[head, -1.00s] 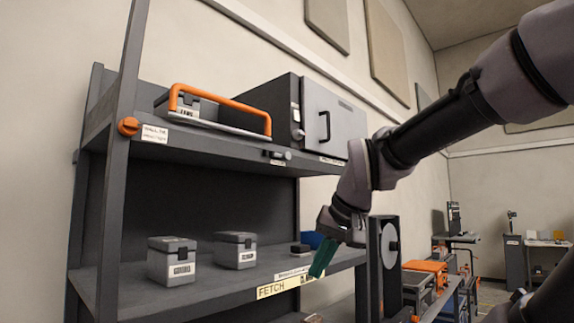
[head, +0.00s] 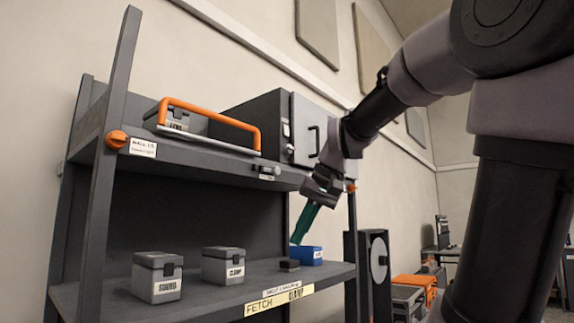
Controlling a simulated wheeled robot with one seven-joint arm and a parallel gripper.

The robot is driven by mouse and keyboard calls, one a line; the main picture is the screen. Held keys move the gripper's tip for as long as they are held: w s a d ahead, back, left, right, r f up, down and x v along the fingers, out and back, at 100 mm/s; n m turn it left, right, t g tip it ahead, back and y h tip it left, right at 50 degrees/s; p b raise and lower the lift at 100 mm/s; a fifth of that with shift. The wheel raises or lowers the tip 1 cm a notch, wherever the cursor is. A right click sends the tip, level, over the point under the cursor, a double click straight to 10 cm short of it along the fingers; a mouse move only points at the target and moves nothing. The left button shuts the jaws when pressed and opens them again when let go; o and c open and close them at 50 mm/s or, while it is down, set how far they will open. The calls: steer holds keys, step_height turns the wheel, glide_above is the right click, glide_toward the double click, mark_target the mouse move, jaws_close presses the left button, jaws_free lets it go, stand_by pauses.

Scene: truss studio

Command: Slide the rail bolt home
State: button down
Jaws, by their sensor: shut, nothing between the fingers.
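A small grey cylindrical fitting (head: 268,171), which looks like the rail bolt, sits on the front edge of the upper shelf (head: 210,150), with a small label under it. An orange knob (head: 116,140) is on the left post beside a white label. My gripper (head: 297,240) has teal fingers, shut and empty, pointing down and slightly left. It is to the right of and below the grey fitting, apart from it in the picture, and appears in front of the blue bin. How far the bolt is slid is too small to tell.
An orange-handled tray (head: 205,137) and a grey cabinet (head: 308,128) stand on the upper shelf. Below are two grey lidded boxes (head: 157,277) (head: 223,266), a small black block (head: 289,265) and a blue bin (head: 310,256). Dark equipment (head: 367,270) stands right of the shelf.

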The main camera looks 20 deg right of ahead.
mark_target(275, 171)
steer(key=w+d+r+n+y, duration=0.1)
steer(key=w+d+r+y, duration=0.1)
steer(key=w+d+r, duration=0.3)
steer(key=w+d+r+n+y, duration=0.2)
steer(key=w+d+r+y, duration=0.1)
steer(key=r, duration=0.9)
steer(key=w+d+r+n+y, duration=0.2)
steer(key=w+d+r, duration=0.4)
steer(key=r, duration=0.3)
steer(key=shift+w+d+r+g+y, duration=0.15)
steer(key=shift+w+d+g+y, duration=0.25)
steer(key=shift+y, duration=0.3)
steer(key=shift+a, duration=0.15)
steer(key=x, duration=1)
steer(key=shift+w, duration=0.1)
steer(key=shift+s+a+f, duration=0.4)
steer(key=shift+a+f, duration=0.25)
steer(key=shift+s+a+f, duration=0.4)
steer(key=shift+a+f, duration=0.2)
steer(key=shift+a, duration=0.1)
